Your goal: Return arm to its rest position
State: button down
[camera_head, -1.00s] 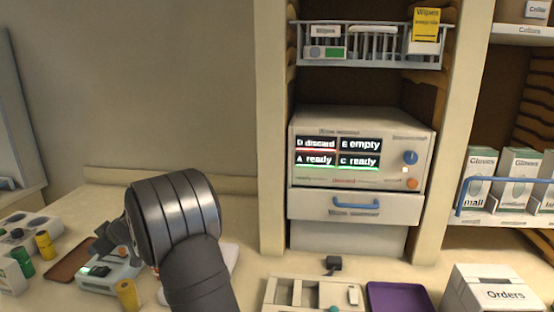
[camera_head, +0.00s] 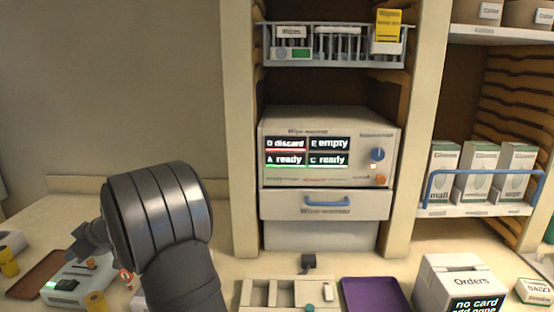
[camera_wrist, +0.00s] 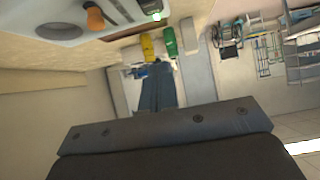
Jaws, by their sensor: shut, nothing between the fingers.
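My arm's dark grey, ribbed link stands at the lower left of the head view. My gripper (camera_head: 80,248) pokes out at its left, partly hidden by the link, above the counter near a pale device with a green light (camera_head: 66,285). In the wrist view my gripper (camera_wrist: 155,78) points away from the camera, its fingers together with nothing between them. The wrist view is tilted and shows the counter edge at the top and open floor at the right.
A yellow bottle (camera_head: 8,262) and a brown tray (camera_head: 38,272) lie left of my arm. A divided tray (camera_head: 258,296), a purple tray (camera_head: 372,294) and an Orders box (camera_head: 458,285) stand right. A cabinet unit (camera_head: 325,150) stands behind. The wall area above my arm is clear.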

jog(key=x, duration=0.5)
jog(key=shift+a+f, duration=0.1)
jog(key=shift+a, duration=0.35)
jog(key=d+r, duration=0.5)
jog(key=r, duration=0.1)
jog(key=a+f, duration=0.1)
jog(key=f, duration=0.1)
jog(key=a+f, duration=0.4)
jog(key=shift+a+f, duration=0.1)
jog(key=shift+f, duration=0.25)
jog(key=s+d+r+m+t+h, duration=0.1)
jog(key=s+d+r+m+h, duration=0.15)
jog(key=d+r, duration=0.65)
jog(key=s+d+r+m+t+h, duration=0.15)
jog(key=s+d+r+h, duration=0.35)
jog(key=r, duration=0.8)
jog(key=w+a+f+y, duration=0.2)
jog(key=a+f, duration=0.2)
jog(key=f, duration=0.4)
jog(key=shift+w, duration=0.35)
jog(key=shift+f+y, duration=0.15)
jog(key=shift+y, duration=0.1)
